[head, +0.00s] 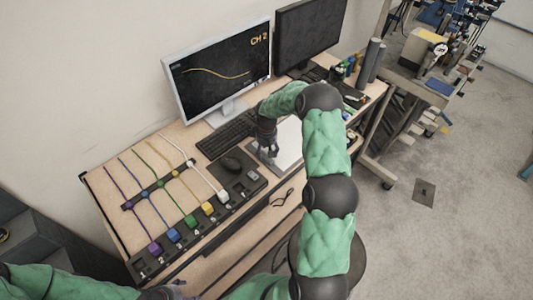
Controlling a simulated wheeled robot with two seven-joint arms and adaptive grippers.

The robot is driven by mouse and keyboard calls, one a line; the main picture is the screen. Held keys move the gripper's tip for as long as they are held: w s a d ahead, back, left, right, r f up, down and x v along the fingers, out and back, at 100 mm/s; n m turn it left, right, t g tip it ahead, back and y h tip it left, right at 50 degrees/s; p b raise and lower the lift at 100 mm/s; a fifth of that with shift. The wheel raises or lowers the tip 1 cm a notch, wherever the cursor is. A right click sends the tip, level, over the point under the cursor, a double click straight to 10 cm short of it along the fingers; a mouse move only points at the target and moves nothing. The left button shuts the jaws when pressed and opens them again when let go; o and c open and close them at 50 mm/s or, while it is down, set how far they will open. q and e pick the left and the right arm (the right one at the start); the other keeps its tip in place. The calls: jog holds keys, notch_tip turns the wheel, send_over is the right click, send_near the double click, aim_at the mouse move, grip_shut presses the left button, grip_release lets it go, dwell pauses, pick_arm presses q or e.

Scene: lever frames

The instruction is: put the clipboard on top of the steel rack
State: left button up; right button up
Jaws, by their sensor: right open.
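The clipboard appears to be the flat pale board (290,142) on the desk, partly hidden behind my right arm. My right gripper (268,150) is open and points down at the board's left edge; I cannot tell whether it touches it. My left arm comes in at the lower left, and its gripper (168,291) is cut by the bottom edge, so its jaws are unclear. A shelved metal frame (398,112) stands right of the desk and may be the steel rack; I cannot be sure.
A lever panel (190,215) with coloured blocks and cords fills the desk's left part. Glasses (283,198) lie near the front edge. The floor at right is open.

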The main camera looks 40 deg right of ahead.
notch_tip(320, 180, up, 11)
jog(key=shift+f, duration=0.2)
jog(key=shift+s+a, duration=0.1)
jog(key=shift+s, duration=0.05)
dwell(0.3)
